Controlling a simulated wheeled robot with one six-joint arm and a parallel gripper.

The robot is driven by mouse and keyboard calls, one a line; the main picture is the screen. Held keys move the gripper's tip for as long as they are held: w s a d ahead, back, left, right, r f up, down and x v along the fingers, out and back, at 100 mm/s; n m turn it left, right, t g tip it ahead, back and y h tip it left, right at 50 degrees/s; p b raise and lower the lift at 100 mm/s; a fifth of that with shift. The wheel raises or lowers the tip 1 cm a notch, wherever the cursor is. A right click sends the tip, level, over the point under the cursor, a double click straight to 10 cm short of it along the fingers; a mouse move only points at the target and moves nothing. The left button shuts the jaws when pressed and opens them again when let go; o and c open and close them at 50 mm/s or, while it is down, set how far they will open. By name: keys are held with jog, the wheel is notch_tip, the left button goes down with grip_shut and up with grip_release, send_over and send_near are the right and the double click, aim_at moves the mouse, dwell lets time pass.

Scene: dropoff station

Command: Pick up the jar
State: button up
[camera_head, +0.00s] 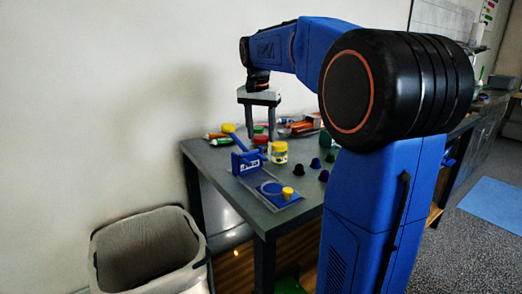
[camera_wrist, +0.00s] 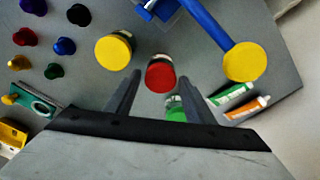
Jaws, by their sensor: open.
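Several jars with coloured lids stand on the grey table (camera_head: 222,158); which one the task means cannot be told. A jar with a red lid (camera_wrist: 160,75) stands just beyond my fingertips in the wrist view, and shows behind them in the head view (camera_head: 261,143). My gripper (camera_head: 261,136) is open and empty, pointing down above the jars.
A blue lever press (camera_head: 246,161) with a yellow knob (camera_wrist: 244,62) stands close by. Several small coloured pegs (camera_wrist: 64,46) lie on one side, tubes (camera_wrist: 248,108) on the other. A grey bin (camera_head: 150,252) stands on the floor beside the table.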

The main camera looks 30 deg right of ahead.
aim_at(261, 137)
jog(key=shift+w+d+f, duration=0.1)
jog(key=shift+w+f, duration=0.05)
jog(key=shift+f, duration=2.4)
jog(key=c, duration=0.9)
jog(key=shift+r, duration=0.15)
